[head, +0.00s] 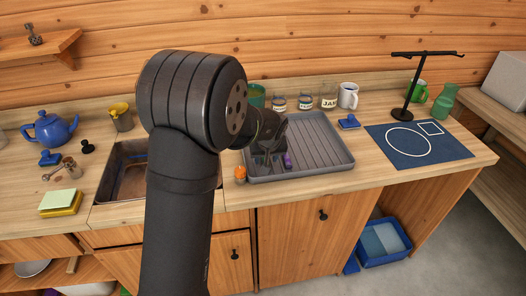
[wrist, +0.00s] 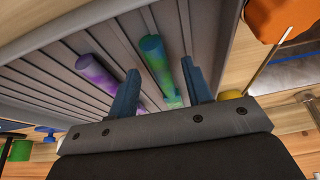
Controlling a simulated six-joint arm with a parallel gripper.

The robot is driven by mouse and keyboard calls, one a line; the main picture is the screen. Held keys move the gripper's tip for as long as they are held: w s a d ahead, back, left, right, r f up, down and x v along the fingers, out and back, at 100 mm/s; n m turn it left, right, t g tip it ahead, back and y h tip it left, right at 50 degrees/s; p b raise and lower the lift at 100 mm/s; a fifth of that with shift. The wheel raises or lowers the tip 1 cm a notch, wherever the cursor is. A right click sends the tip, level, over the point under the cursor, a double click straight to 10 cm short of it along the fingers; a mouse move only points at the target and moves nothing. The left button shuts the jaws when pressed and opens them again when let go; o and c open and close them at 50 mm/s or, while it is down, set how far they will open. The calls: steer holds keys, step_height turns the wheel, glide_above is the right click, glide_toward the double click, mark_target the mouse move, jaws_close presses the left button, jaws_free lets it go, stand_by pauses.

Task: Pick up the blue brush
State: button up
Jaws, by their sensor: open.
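A small blue object with an upright grip (head: 348,121), brush-like, lies on the counter just right of the grey ribbed tray (head: 335,160). A similar blue object (head: 49,158) lies at the far left, below the blue teapot; I cannot tell for sure which is the brush. In the wrist view, a blue piece (wrist: 48,132) shows small beyond the tray. My gripper (wrist: 160,66) is open above the tray, apart from both blue objects. A mottled green-blue cylinder (wrist: 155,58) shows between its fingers, and a purple cylinder (wrist: 98,72) beside it. My arm hides part of the sink.
An orange object (head: 240,173) stands at the tray's left front corner. Jars (head: 328,97) and a white mug (head: 348,95) stand behind the tray. A black stand (head: 405,112) rises behind a blue mat (head: 430,146) at right. The sink (head: 120,180) lies left.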

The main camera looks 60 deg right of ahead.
steer(key=shift+w+d+f, duration=0.1)
steer(key=shift+f, duration=0.2)
steer(key=shift+c, duration=0.5)
jaws_close()
steer(key=shift+r, duration=0.1)
step_height(320, 180, up, 10)
